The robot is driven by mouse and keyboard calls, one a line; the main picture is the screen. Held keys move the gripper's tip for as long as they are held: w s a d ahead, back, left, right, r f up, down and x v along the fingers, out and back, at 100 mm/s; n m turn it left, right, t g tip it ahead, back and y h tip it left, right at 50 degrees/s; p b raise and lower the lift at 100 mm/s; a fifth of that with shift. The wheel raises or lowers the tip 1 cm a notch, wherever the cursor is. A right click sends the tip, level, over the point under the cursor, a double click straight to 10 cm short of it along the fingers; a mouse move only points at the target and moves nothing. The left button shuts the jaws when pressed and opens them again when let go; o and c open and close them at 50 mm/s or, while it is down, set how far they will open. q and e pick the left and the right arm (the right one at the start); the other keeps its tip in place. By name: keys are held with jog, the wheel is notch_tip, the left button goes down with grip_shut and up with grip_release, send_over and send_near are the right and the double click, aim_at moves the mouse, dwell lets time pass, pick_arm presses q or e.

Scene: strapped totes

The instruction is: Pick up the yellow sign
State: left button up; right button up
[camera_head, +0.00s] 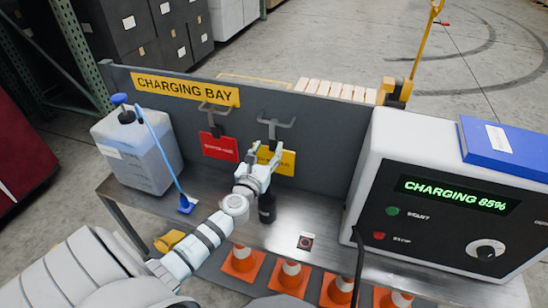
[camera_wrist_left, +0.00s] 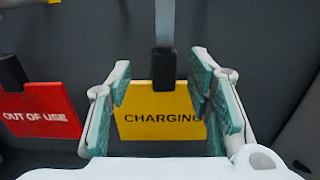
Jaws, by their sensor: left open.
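In the left wrist view the yellow sign (camera_wrist_left: 160,112) reads "CHARGING" and hangs from a dark strap. My left gripper (camera_head: 264,157) is in front of the sign and covers part of it. In the wrist view my left gripper (camera_wrist_left: 160,90) is open, its teal pads on either side of the sign, with the right finger overlapping the sign's right edge. Nothing is held. My right gripper is not in view.
A red sign (camera_head: 220,147) hangs to the left, reading "OUT OF USE" in the wrist view. A dark bottle (camera_head: 267,207) stands below my gripper. A jug (camera_head: 138,150) stands left, a charger box (camera_head: 440,210) right. Several orange cones (camera_head: 243,262) line the front.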

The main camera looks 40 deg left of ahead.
aim_at(273, 143)
pick_arm(q)
jog(key=x, duration=0.2)
jog(key=b+x, duration=0.1)
jog(key=x, duration=0.2)
jog(key=shift+w+d, duration=0.1)
jog(key=shift+d, duration=0.1)
jog(key=shift+r, duration=0.15)
grip_shut()
